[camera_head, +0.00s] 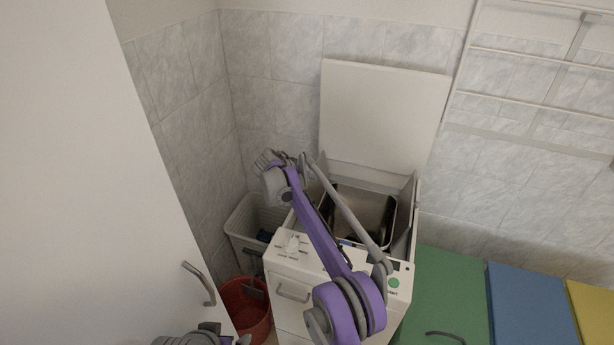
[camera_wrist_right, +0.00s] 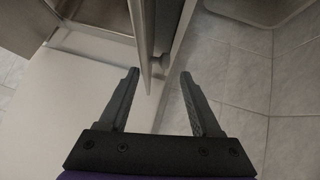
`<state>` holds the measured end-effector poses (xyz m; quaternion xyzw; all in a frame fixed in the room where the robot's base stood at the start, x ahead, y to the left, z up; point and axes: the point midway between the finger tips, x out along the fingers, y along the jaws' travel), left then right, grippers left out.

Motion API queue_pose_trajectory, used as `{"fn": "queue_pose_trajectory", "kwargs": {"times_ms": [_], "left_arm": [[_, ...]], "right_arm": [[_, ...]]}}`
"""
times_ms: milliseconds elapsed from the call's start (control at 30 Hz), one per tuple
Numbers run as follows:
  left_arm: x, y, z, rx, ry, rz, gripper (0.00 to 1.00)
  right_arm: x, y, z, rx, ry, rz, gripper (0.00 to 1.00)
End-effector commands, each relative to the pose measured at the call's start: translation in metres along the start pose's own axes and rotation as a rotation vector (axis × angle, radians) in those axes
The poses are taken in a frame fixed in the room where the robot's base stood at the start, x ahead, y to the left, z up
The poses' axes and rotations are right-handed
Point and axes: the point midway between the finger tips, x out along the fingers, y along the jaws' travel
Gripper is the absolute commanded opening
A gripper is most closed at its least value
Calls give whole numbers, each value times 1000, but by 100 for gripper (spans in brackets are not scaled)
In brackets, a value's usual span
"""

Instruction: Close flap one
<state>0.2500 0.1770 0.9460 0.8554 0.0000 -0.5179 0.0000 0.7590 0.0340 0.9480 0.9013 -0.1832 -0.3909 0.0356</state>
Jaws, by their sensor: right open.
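A white top-loading washing machine has its lid (camera_head: 385,112) raised against the wall. The metal drum opening (camera_head: 372,208) shows below it. A grey flap (camera_head: 405,235) stands up at the right side of the opening. In the right wrist view, a thin upright flap (camera_wrist_right: 142,45) runs down between the fingertips of my right gripper (camera_wrist_right: 158,82). The gripper is open, with a finger on each side of the flap and clear room to the right finger. In the head view my purple right arm reaches over the machine and hides much of its left side.
A white basket (camera_head: 240,222) and a red bucket (camera_head: 250,310) stand left of the machine. A white door panel fills the left. Green (camera_head: 445,290), blue (camera_head: 525,300) and yellow panels lie at the right. A white rack (camera_head: 540,105) is on the tiled wall.

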Motion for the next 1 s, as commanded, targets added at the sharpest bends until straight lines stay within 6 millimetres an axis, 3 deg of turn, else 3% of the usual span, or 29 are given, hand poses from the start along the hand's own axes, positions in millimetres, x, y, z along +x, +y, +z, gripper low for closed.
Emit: {"fn": "queue_pose_trajectory", "kwargs": {"times_ms": [233, 633, 1000], "left_arm": [[-7, 0, -8, 0, 7, 0, 100], [-7, 0, -8, 0, 7, 0, 100], [-7, 0, -8, 0, 7, 0, 100]], "right_arm": [[29, 1, -2, 0, 1, 1, 65], [36, 0, 0, -1, 0, 0, 65], [36, 0, 0, 0, 0, 0, 0]]}}
